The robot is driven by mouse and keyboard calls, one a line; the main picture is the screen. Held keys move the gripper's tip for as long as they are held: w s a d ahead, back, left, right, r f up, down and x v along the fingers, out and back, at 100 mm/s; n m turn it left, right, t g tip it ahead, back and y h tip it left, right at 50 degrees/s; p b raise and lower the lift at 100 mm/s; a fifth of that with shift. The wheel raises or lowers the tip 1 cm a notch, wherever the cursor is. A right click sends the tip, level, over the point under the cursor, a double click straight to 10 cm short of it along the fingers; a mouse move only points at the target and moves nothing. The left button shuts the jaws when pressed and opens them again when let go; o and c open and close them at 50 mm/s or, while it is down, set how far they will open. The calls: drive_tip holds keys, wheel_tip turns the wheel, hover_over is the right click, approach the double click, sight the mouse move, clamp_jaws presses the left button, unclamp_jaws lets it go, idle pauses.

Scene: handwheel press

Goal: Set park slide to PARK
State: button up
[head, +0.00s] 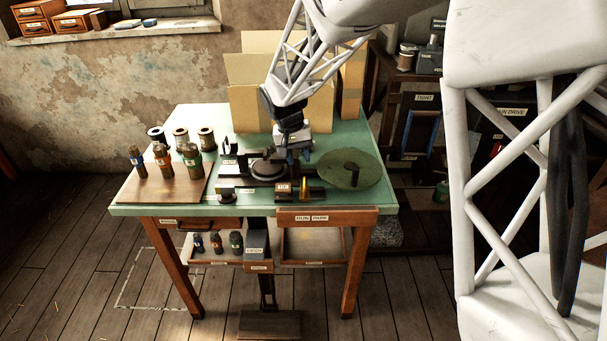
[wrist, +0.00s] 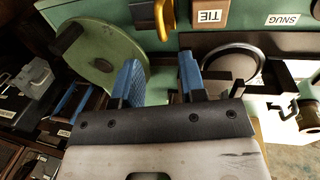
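The RUN label (head: 303,217) and PARK label (head: 320,217) sit side by side on the wooden front (head: 345,215) of the green table. I cannot clearly make out the park slide or its position. My gripper (head: 293,152) is above the back of the table, over the machine parts. In the wrist view its two blue fingers (wrist: 160,68) stand apart with nothing between them. They are between the green disc (wrist: 95,60) and the round dark plate (wrist: 233,65). The RUN and PARK labels are outside the wrist view.
The TIE block (head: 284,188) and a yellow hook (head: 304,181) stand near the front edge. A green disc (head: 362,170) is at the right. Cardboard boxes (head: 245,105) stand behind.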

sight(305, 181)
drive_tip(key=shift+f, duration=0.1)
idle(0.3)
drive_tip(key=shift+d+f, duration=0.25)
drive_tip(key=shift+f, duration=1)
drive_tip(key=shift+d+f, duration=0.25)
drive_tip(key=shift+f, duration=1)
drive_tip(key=shift+d+f, duration=0.25)
drive_tip(key=shift+f, duration=1)
clamp_jaws()
